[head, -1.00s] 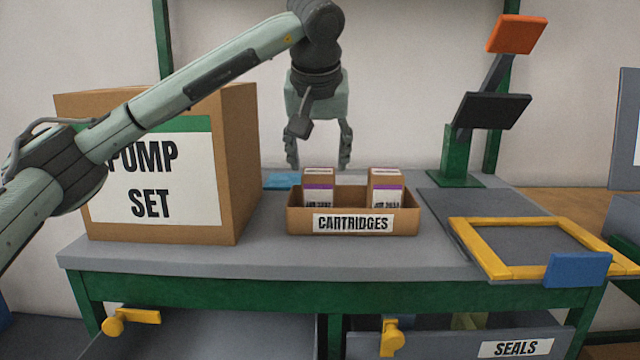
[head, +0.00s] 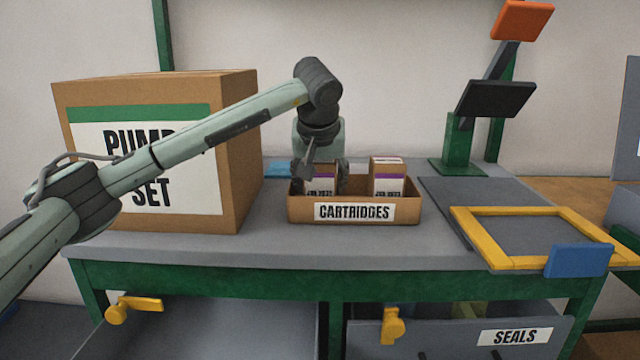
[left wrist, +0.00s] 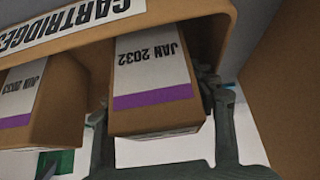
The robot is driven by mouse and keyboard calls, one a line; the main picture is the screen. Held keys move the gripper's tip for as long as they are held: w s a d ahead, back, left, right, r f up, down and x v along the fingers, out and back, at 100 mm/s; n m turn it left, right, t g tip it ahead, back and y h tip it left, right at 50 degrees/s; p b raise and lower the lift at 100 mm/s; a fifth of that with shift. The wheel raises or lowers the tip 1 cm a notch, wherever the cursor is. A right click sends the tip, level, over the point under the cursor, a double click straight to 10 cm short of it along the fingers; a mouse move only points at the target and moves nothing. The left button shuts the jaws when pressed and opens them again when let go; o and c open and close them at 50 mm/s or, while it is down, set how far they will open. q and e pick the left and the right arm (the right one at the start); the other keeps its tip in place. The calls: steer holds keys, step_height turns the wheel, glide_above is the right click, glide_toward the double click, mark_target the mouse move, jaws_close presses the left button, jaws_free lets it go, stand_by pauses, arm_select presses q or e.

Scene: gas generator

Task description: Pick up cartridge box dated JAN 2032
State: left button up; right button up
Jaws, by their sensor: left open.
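The cartridge box dated JAN 2032 (left wrist: 152,72) is brown with a white label and purple band. It stands in the left part of the CARTRIDGES tray (head: 412,211), and in the head view this left box (head: 321,186) is partly covered by my gripper. My left gripper (head: 320,180) points down over it, open, with one finger on each side of the box. In the left wrist view the fingers (left wrist: 157,100) flank the box; I cannot tell whether they touch it. A second box, which seems to read JUN 2033 (left wrist: 35,95), stands apart in the tray's right part (head: 387,182).
A yellow frame (head: 490,262) with a blue block (head: 578,260) and a green stand with a dark panel (head: 495,98) are on the right.

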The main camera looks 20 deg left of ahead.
arm_select(q)
steer(key=shift+w+f, duration=0.15)
steer(key=shift+f, duration=0.1)
steer(key=c, duration=0.9)
